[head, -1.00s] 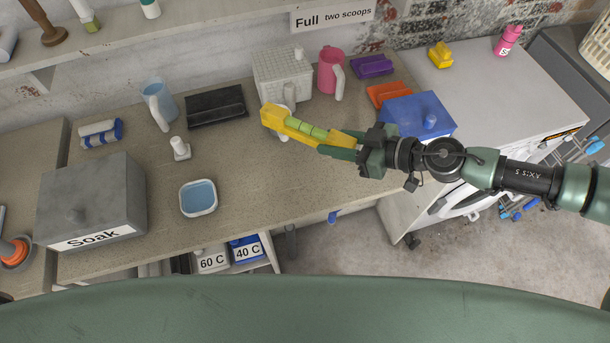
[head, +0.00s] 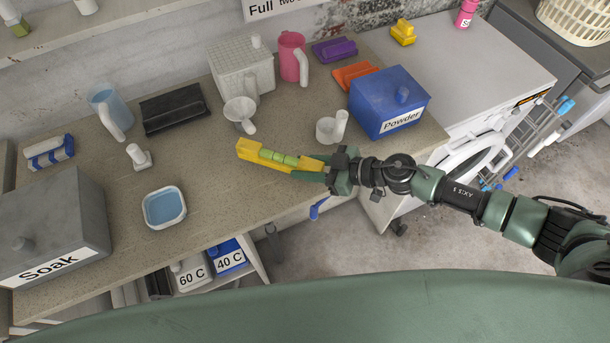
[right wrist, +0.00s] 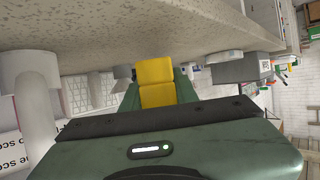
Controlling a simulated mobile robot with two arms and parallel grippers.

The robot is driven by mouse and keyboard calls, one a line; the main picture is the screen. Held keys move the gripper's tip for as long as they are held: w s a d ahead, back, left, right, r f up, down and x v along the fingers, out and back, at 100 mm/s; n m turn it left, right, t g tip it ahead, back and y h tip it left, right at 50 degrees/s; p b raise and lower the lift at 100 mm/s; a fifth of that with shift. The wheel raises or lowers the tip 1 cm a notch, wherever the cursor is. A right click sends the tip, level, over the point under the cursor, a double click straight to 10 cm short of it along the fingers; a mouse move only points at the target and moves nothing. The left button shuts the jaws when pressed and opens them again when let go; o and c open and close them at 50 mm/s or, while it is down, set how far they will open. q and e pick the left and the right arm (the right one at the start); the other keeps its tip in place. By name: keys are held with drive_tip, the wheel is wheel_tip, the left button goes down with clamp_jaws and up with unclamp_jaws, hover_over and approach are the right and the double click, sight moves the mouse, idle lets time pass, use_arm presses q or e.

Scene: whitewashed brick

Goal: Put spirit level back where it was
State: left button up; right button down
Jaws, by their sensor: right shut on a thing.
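The spirit level (head: 272,157) is a yellow bar with light green vials along its middle. In the head view it is over the front half of the counter, below the white scoop (head: 240,112). My right gripper (head: 324,171) is shut on its right end, and the level points left from the jaws. Whether it touches the counter is unclear. In the right wrist view its yellow end (right wrist: 157,84) shows between the green fingers. My left gripper is not in view.
The counter (head: 215,185) holds a blue Powder box (head: 390,105), a white cup (head: 326,131), a pink jug (head: 291,58), a lidded woven box (head: 232,75), a black case (head: 174,110), a blue-filled dish (head: 164,207) and a grey Soak box (head: 50,225). Its front centre is mostly clear.

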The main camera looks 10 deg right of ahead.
drive_tip(key=shift+f+b, duration=0.35)
drive_tip(key=shift+f, duration=1.3)
drive_tip(key=shift+f, duration=0.1)
drive_tip(key=c, duration=1.1)
unclamp_jaws()
drive_tip(key=shift+f, duration=0.1)
drive_tip(key=shift+d+r, duration=0.2)
drive_tip(key=shift+r, duration=0.05)
drive_tip(key=b+v, duration=0.2)
drive_tip(key=v, duration=0.9)
drive_tip(key=shift+s+d+r, duration=0.2)
drive_tip(key=shift+s+r, duration=0.05)
drive_tip(key=shift+r, duration=0.05)
